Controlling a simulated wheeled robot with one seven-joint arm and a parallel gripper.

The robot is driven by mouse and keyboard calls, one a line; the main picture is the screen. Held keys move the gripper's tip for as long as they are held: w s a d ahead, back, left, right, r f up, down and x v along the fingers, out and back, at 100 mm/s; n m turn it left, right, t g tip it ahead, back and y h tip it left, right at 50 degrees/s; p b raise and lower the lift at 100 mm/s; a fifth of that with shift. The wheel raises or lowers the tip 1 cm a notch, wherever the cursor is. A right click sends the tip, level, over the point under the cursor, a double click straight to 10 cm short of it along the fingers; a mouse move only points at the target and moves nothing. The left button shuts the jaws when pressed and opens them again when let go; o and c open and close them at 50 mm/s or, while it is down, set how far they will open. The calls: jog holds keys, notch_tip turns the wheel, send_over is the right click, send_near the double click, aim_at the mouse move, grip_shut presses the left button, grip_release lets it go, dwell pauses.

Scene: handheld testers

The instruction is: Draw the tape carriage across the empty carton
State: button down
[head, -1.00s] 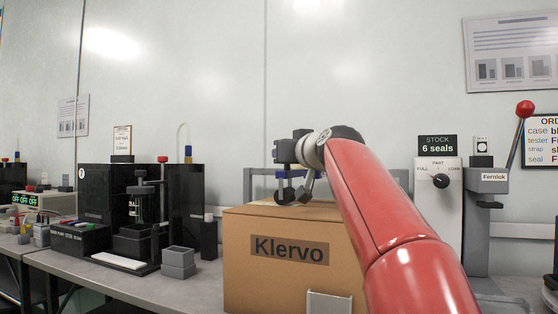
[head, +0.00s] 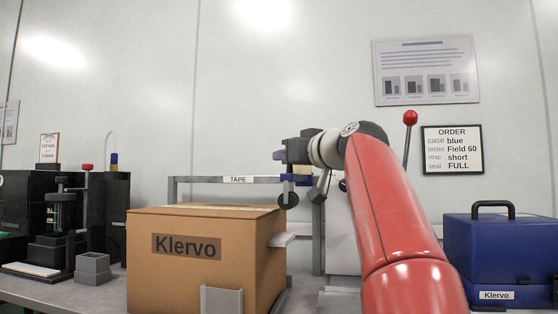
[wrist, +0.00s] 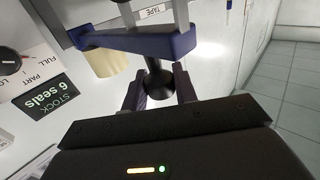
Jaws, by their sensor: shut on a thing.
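The brown Klervo carton (head: 200,275) stands on the bench under the grey tape frame (head: 215,180), which is labelled TAPE. The blue tape carriage (head: 296,178) is near the frame's right end, just beyond the carton's right edge. In the wrist view the carriage (wrist: 150,42) carries a pale tape roll (wrist: 105,62) and a black knob (wrist: 157,75). My gripper (wrist: 160,88) has its fingers either side of the knob, shut on it. A pale strip runs along the carton's top; the carton's inside is hidden.
A blue case (head: 500,255) stands at the right. A red-knobbed lever (head: 410,118) rises behind my red arm. The seal counter (wrist: 60,95) is close by in the wrist view. Grey bins (head: 93,268) and a black tester stand left.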

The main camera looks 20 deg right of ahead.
jog(key=c, duration=1.1)
grip_release()
jog(key=shift+c, duration=0.2)
jog(key=s+d+b, duration=0.1)
jog(key=s, duration=0.6)
jog(key=shift+s+d+b, duration=0.15)
jog(key=shift+s+b, duration=0.15)
jog(key=shift+s, duration=0.1)
